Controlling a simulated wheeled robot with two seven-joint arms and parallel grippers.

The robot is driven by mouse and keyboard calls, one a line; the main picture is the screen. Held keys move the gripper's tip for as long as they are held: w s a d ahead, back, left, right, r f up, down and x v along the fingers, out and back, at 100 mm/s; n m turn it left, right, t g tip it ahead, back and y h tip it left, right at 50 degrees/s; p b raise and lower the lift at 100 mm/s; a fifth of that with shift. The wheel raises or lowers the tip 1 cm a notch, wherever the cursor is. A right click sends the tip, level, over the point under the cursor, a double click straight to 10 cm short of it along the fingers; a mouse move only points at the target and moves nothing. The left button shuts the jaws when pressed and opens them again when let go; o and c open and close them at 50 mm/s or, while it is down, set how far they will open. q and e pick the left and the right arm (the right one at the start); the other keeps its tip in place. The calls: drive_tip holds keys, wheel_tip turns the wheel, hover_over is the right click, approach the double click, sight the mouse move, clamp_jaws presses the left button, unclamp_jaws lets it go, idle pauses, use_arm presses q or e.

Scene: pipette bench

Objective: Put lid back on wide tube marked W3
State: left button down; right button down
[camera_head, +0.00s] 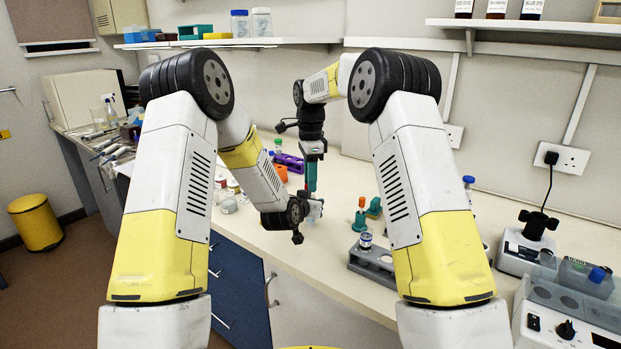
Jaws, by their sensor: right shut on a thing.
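A short wide tube (366,240) with a dark band stands in a grey rack (382,272). No W3 mark or loose lid can be made out.
An orange and green tool (360,215) stands on the bench behind the grey rack. A purple rack (290,161) and an orange container (281,173) stand farther back left. A vortex-like device (528,249) and a grey machine (568,310) fill the right.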

drive_tip(key=shift+f, duration=0.55)
drive_tip(key=shift+f, duration=0.55)
idle(0.3)
drive_tip(key=m, duration=0.3)
drive_tip(key=shift+m, duration=0.3)
drive_tip(key=m, duration=0.9)
drive_tip(key=shift+m, duration=0.4)
drive_tip(key=m, duration=0.3)
drive_tip(key=shift+m, duration=0.4)
